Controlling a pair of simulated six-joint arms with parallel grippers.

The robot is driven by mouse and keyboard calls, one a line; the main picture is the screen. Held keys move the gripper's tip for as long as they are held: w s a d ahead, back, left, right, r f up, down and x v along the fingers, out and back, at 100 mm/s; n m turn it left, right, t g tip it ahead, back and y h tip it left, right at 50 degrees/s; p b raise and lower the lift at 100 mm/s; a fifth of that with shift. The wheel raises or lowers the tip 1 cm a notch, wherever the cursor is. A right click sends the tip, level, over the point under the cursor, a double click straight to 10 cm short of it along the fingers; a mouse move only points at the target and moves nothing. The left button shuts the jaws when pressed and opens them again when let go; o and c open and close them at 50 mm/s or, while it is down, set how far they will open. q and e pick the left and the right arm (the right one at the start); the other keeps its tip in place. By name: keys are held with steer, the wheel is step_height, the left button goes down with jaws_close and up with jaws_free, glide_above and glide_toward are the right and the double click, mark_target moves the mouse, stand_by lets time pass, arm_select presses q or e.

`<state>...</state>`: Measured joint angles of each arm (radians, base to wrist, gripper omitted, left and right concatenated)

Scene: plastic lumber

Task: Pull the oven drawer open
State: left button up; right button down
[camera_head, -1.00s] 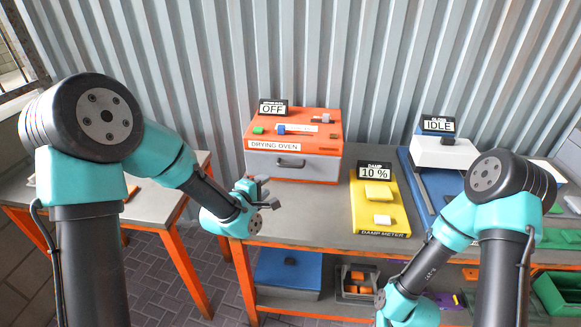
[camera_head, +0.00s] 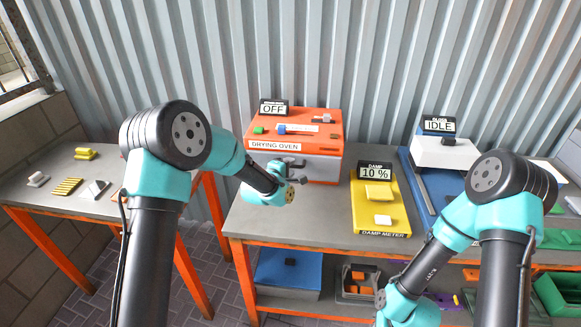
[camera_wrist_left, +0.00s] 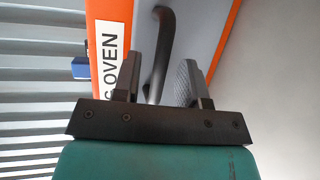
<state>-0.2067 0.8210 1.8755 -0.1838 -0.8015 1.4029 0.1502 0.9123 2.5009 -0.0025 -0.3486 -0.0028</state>
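The orange drying oven (camera_head: 330,127) stands on the grey bench against the wall, labelled DRYING OVEN, with a display reading OFF. Its grey drawer front (camera_head: 325,170) looks closed flush. My left gripper (camera_head: 298,170) is in front of the drawer and partly hides the handle. In the left wrist view, the dark curved handle (camera_wrist_left: 161,50) lies between the two spread fingers of the left gripper (camera_wrist_left: 160,82), nearer the left finger. I cannot tell whether a finger touches it. My right arm reaches down at the lower right; its gripper is out of frame.
A yellow damp meter (camera_head: 378,203) reading 10 % stands right of the oven. A blue and white machine (camera_head: 443,152) with an IDLE display is further right. A side table (camera_head: 60,205) at left holds small pieces. Bench space before the oven is clear.

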arm_select(q)
steer(key=shift+w+d+f, duration=0.15)
steer(key=shift+w+d, duration=0.15)
steer(key=shift+w, duration=0.35)
steer(key=shift+c, duration=0.4)
jaws_close()
